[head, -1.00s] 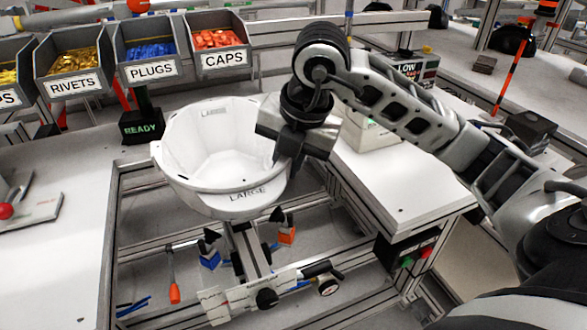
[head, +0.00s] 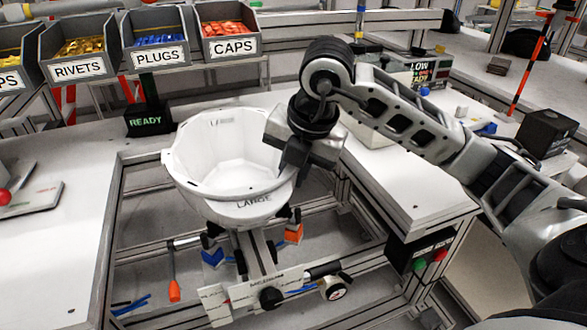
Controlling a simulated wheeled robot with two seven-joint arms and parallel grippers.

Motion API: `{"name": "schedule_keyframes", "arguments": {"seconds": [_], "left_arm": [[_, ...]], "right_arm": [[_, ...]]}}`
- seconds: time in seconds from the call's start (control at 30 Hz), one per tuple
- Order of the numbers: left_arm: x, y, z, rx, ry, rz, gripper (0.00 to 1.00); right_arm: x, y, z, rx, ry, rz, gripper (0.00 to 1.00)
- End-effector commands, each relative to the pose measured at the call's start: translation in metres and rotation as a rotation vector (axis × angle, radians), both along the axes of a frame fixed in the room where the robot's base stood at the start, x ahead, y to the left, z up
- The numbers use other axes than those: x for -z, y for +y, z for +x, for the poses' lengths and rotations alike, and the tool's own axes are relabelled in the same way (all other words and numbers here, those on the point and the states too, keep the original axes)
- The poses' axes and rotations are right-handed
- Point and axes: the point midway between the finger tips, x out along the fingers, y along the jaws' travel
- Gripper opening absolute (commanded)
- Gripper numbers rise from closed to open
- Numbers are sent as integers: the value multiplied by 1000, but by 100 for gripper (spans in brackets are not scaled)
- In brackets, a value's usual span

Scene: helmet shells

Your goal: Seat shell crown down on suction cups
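A white helmet shell (head: 225,165) marked LARGE is in the middle of the head view, open side up and crown down. My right gripper (head: 292,165) is at the shell's right rim with its fingers at the wall and looks closed on it. The shell is over the fixture (head: 255,265), which has black suction cups; a cup (head: 293,215) shows at the shell's lower right. The crown hides the contact below, so I cannot tell whether it touches the cups. My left gripper is out of view.
Bins of rivets (head: 80,60), plugs (head: 155,38) and caps (head: 230,28) stand behind. A READY display (head: 148,121) is behind the shell. A control box with green and red buttons (head: 430,255) is at the lower right. The white table (head: 60,240) at left has free room.

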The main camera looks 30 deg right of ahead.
Motion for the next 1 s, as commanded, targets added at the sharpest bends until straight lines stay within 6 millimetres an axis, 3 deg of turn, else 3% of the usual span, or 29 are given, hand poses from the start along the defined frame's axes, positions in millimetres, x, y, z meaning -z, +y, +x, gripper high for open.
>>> {"name": "schedule_keyframes", "arguments": {"seconds": [0.03,0.1,0.47,0.67,1.0], "left_arm": [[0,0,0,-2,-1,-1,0],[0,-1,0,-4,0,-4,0],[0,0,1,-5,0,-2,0],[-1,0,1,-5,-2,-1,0],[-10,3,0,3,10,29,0]], "right_arm": [[-1,0,0,1,-3,1,31],[-1,0,0,0,-2,0,42],[-6,0,-1,0,-1,0,42],[-41,-2,-11,0,-8,-1,42],[-122,-8,-35,1,-7,-3,42]]}}
